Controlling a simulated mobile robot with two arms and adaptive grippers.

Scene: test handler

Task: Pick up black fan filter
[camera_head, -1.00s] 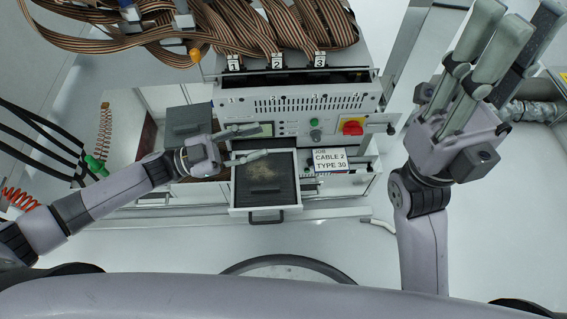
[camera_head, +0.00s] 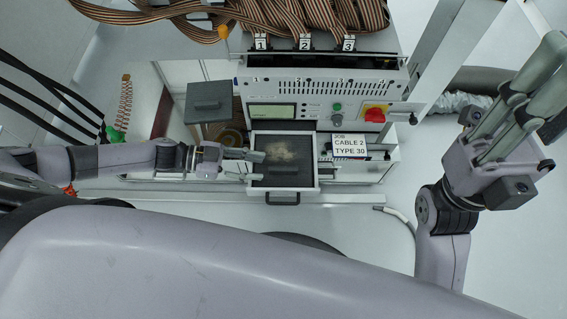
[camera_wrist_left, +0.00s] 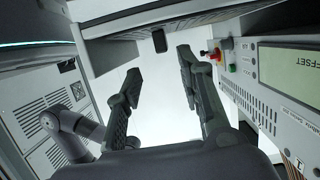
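A black, dusty panel that looks like the fan filter (camera_head: 268,174) lies in a pulled-out white drawer (camera_head: 314,172) at the front of the machine. Pale dust covers its upper middle. My left gripper (camera_head: 245,164) is open and empty at the drawer's left edge, its fingertips close to the filter's left side; I cannot tell if they touch. In the left wrist view my left gripper (camera_wrist_left: 158,78) has its fingers apart with nothing between them, and the filter cannot be made out clearly. My right gripper (camera_head: 545,75) is raised at the far right, away from the drawer; its opening is unclear.
A dark grey block (camera_head: 208,103) with a handle stands left of the drawer. A job sign (camera_head: 350,145) stands right of it. The machine panel (camera_head: 295,88) with a red knob (camera_head: 375,114) rises behind. Brown cables (camera_head: 250,14) hang above. Floor in front is clear.

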